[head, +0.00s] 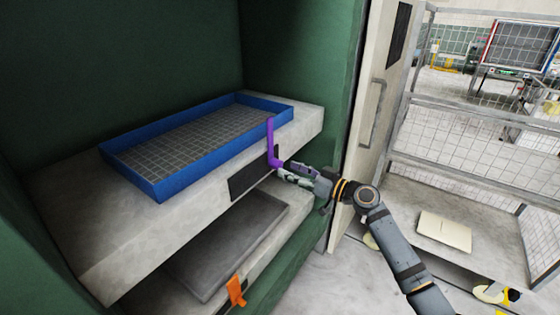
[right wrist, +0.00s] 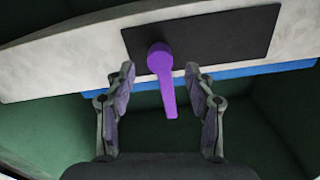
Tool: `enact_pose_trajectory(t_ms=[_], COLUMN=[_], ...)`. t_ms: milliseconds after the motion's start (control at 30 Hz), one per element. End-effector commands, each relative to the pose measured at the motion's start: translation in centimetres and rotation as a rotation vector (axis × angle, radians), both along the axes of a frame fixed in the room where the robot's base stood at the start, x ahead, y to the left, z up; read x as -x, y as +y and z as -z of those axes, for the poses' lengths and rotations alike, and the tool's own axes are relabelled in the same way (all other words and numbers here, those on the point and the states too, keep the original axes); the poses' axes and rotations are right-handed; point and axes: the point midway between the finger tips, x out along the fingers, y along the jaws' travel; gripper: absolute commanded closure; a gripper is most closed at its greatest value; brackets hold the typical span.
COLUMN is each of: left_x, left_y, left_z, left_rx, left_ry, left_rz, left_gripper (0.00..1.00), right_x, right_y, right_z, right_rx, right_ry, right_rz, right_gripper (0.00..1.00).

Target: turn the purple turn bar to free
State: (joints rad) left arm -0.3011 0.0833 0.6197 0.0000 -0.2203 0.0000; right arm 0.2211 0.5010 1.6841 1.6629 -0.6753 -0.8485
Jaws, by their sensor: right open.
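The purple turn bar (head: 271,140) is mounted on a black plate (head: 249,175) on the front of the upper press shelf. In the head view it points upward from its round pivot, past the blue tray's edge. In the right wrist view the purple turn bar (right wrist: 166,85) hangs between the two fingers, its hub on the black plate (right wrist: 225,36). My right gripper (head: 285,168) is at the bar's lower end in the head view. The right gripper (right wrist: 162,80) is open, one finger either side of the bar, with gaps on both sides. My left gripper does not show.
A blue tray with a mesh floor (head: 150,190) sits on the upper shelf (head: 100,245). Below is a dark slab (head: 215,260) and an orange part (head: 236,291). Green press walls (head: 300,50) enclose the shelves. A door with a handle (head: 376,110) and wire cage stand at right.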

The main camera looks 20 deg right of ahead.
Motion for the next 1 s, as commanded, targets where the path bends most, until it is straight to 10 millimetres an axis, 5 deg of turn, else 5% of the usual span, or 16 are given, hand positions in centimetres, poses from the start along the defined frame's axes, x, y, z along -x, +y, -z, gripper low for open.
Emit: enact_pose_trajectory(t_ms=[233, 600, 1000], left_x=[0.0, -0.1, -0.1], left_y=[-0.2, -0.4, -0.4], left_z=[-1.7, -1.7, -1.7], left_rx=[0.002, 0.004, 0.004], left_ry=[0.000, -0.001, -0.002], left_rz=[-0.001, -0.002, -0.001], left_gripper=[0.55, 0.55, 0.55], right_x=[-3.1, -3.6, -3.6], right_y=[2.4, 2.8, 2.7], right_z=[-0.2, 0.1, 0.1], right_rx=[-0.002, 0.002, 0.002], right_ry=[0.001, 0.000, 0.000], right_rz=[0.001, 0.001, 0.001], right_gripper=[0.46, 0.47, 1.00])
